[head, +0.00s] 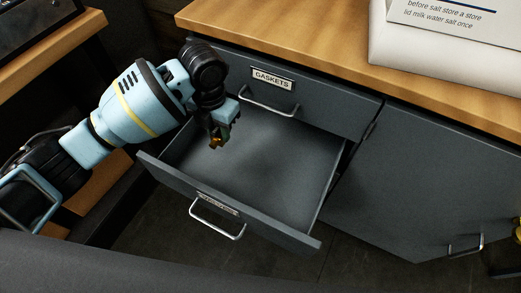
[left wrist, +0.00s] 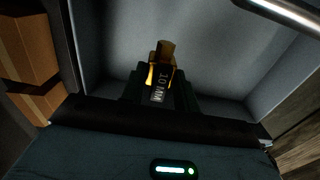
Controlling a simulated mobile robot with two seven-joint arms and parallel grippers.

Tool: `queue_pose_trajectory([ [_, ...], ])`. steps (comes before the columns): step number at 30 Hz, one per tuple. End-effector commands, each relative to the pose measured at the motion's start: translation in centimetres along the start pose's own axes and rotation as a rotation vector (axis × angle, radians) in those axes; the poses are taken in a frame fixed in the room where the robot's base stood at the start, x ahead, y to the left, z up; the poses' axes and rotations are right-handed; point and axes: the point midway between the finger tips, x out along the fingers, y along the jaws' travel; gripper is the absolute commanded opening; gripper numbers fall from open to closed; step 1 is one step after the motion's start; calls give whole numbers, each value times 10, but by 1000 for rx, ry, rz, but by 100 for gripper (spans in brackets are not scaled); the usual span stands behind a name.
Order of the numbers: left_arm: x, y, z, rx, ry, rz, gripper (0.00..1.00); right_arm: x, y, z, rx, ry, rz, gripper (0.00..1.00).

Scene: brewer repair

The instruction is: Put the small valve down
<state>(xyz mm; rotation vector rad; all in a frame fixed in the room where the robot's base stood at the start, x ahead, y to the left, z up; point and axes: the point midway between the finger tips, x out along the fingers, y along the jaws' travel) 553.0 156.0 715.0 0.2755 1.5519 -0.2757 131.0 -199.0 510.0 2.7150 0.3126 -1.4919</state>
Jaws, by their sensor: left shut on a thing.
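My left gripper (head: 219,133) is over the open lower drawer (head: 285,175), inside its outline in the head view. It is shut on the small valve (head: 215,143), a small brass-coloured piece at the fingertips. In the left wrist view the valve (left wrist: 162,66) sits between the dark fingers, and a dark part in front of it reads "10 MM". The grey drawer floor (left wrist: 215,45) lies beyond it and looks empty where I can see it. I cannot tell how high the valve is above the floor. My right gripper is not in view.
A closed drawer labelled GASKETS (head: 272,78) is just above the open one, its bar handle (head: 268,108) sticking out near my gripper. A closed cabinet door (head: 425,165) is to the right. A wooden worktop (head: 300,38) bears a white object (head: 440,55) with printed text.

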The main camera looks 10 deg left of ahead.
Motion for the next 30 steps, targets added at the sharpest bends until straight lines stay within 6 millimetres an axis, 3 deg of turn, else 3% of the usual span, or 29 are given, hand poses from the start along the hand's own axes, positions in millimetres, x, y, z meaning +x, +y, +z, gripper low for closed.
queue_pose_trajectory([
  [5,13,0,-1,-2,2,-2,4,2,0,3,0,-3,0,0],
  [12,48,0,-1,-3,2,-2,4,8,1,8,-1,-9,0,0],
  [20,55,0,-1,-3,1,0,4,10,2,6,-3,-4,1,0],
  [30,100,0,-1,-4,1,0,4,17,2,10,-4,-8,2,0],
])
